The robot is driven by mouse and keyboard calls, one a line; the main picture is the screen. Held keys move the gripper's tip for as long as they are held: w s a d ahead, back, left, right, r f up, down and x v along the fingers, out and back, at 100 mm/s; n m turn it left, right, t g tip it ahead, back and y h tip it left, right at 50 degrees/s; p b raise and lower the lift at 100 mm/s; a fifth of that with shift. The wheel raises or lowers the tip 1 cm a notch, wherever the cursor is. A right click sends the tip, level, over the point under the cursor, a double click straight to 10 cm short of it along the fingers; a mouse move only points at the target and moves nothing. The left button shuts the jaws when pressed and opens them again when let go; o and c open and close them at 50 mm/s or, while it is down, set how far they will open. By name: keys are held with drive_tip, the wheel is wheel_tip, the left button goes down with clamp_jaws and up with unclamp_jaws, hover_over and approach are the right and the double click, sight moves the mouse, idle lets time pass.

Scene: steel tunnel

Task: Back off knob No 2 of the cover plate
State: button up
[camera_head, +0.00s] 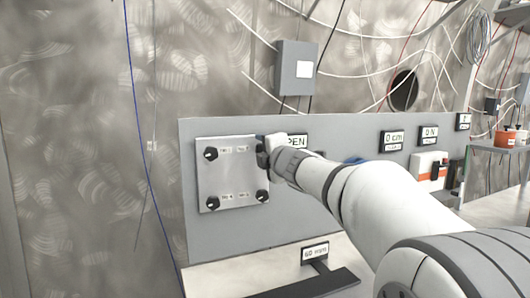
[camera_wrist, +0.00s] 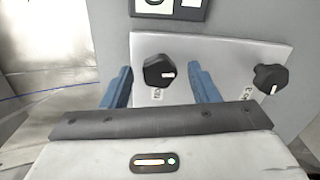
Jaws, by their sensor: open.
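The light metal cover plate (camera_head: 235,175) is on a grey panel, with black knobs near its corners. The upper-right knob, whose label looks like No 2, is largely hidden by my gripper (camera_head: 266,148) in the head view. The fingers are open, with a gap visible on each side of the knob. The lower-right knob (camera_head: 262,196) is outside the fingers and also shows in the wrist view (camera_wrist: 270,78).
The upper-left knob (camera_head: 210,153) and lower-left knob (camera_head: 212,203) are clear of my arm. A display reading OPEN (camera_head: 297,141), partly covered, is just right of the plate. A ledge with a 60 mm sign (camera_head: 315,252) is below. A grey box (camera_head: 296,68) hangs above.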

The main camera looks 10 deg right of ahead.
drive_tip(key=s+d, duration=0.1)
drive_tip(key=s, duration=0.6)
drive_tip(key=shift+s+d, duration=0.25)
drive_tip(key=shift+s, duration=0.1)
drive_tip(key=shift+p, duration=0.3)
